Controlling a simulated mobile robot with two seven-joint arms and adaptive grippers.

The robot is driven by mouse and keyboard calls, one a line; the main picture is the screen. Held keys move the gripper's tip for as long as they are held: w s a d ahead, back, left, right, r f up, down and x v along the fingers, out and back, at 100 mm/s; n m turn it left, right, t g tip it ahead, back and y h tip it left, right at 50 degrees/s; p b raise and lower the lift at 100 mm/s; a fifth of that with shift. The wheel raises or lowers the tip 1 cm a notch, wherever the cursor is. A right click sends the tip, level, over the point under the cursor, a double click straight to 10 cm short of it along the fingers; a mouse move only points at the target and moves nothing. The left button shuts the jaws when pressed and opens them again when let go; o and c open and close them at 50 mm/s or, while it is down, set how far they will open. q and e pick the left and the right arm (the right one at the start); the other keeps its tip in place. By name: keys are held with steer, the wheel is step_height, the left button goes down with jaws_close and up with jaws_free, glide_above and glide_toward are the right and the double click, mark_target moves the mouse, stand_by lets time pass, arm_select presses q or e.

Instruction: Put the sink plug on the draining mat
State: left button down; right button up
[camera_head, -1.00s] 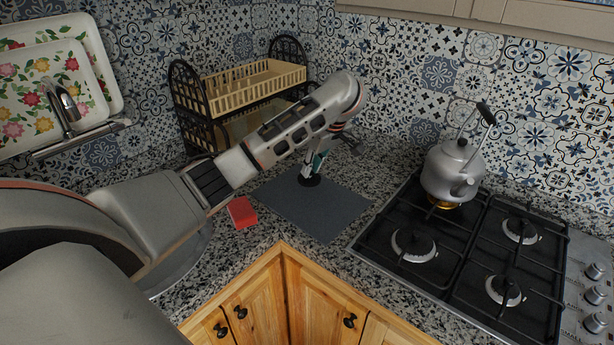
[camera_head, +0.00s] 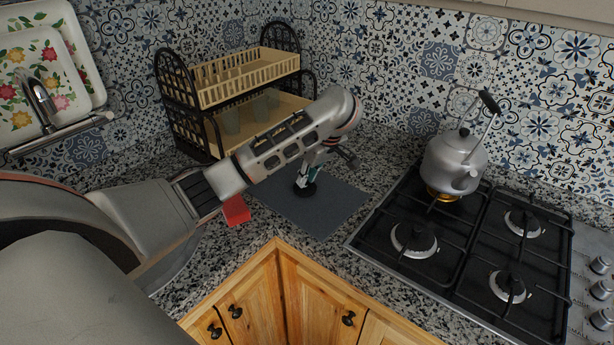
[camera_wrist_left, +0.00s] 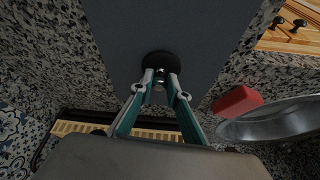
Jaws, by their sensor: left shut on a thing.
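The sink plug (camera_head: 304,190) is a small dark disc. In the left wrist view the plug (camera_wrist_left: 159,62) has a metal knob, and my left gripper (camera_wrist_left: 160,80) is shut on that knob. In the head view my left gripper (camera_head: 306,178) points down over the draining mat (camera_head: 325,212), a dark grey rectangle on the counter. The plug appears at or just above the mat's surface; whether it touches cannot be told. The mat also fills the top middle of the left wrist view (camera_wrist_left: 210,30). My right gripper is not in view.
A red sponge (camera_head: 236,211) lies left of the mat, beside the sink (camera_wrist_left: 270,122). A black dish rack with cream trays (camera_head: 250,80) stands behind. A gas hob (camera_head: 470,250) with a kettle (camera_head: 455,158) is to the right. Most of the mat is bare.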

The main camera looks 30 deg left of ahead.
mark_target(311, 191)
arm_select(q)
steer(key=shift+f, duration=0.25)
steer(key=c, duration=1.9)
jaws_free()
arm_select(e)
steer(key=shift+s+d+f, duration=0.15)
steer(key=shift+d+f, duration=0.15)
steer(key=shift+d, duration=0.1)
arm_select(q)
steer(key=shift+r, duration=0.1)
steer(key=shift+w+a+r, duration=0.1)
steer(key=shift+r, duration=0.05)
steer(key=p+v, duration=0.1)
steer(key=v, duration=0.1)
steer(key=shift+r+p, duration=0.3)
steer(key=shift+r, duration=0.05)
steer(key=shift+v, duration=4.7)
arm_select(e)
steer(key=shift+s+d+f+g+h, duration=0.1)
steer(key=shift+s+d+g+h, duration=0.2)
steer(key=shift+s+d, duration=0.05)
